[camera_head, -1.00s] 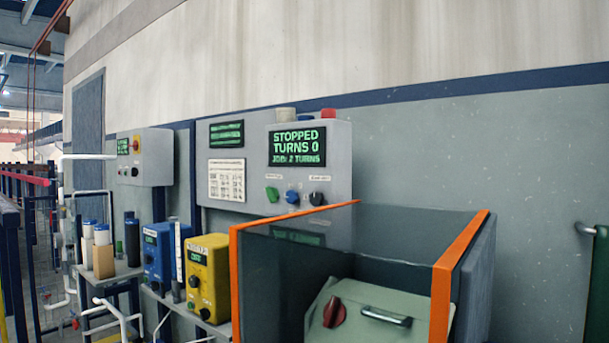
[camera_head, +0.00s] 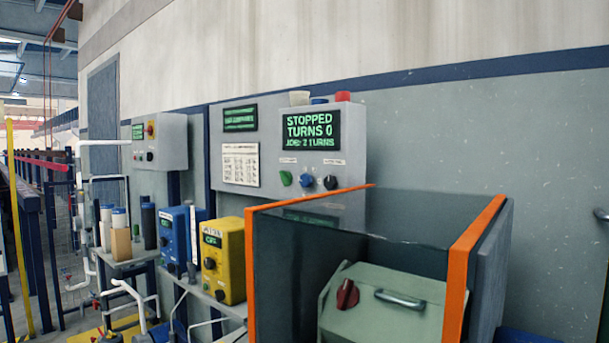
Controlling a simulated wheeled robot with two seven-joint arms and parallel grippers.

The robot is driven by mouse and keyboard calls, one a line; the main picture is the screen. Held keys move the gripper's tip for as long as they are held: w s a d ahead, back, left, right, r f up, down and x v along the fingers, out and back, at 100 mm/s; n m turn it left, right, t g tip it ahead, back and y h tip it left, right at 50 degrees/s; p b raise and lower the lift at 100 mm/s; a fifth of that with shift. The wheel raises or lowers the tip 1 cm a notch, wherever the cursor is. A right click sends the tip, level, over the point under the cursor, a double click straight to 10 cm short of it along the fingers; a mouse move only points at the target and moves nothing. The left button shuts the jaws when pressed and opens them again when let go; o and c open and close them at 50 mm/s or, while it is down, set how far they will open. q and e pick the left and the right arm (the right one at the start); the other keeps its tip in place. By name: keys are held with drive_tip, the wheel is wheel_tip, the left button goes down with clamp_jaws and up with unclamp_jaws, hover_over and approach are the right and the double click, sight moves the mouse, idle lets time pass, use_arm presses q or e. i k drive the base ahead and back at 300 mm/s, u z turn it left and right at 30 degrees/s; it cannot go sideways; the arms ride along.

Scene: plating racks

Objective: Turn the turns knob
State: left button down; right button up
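A grey control panel (camera_head: 351,150) on the wall has a screen (camera_head: 311,130) reading "STOPPED TURNS 0" and "JOB: 2 TURNS". Below the screen are a green control (camera_head: 286,178), a blue knob (camera_head: 306,181) and a black knob (camera_head: 330,182). Their small labels are too blurred to read, so I cannot tell which one is the turns knob. Neither of my grippers is in view, and nothing touches the controls.
An orange-edged clear guard (camera_head: 460,285) stands in front and right, around a green box with a red knob (camera_head: 347,294) and a handle. Yellow (camera_head: 222,260) and blue (camera_head: 176,240) units stand left of it. Another control box (camera_head: 160,142) hangs further left.

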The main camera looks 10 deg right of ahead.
sight(306, 180)
drive_tip(key=u, duration=1.6)
drive_tip(key=i, duration=2.85)
drive_tip(key=z, duration=2.55)
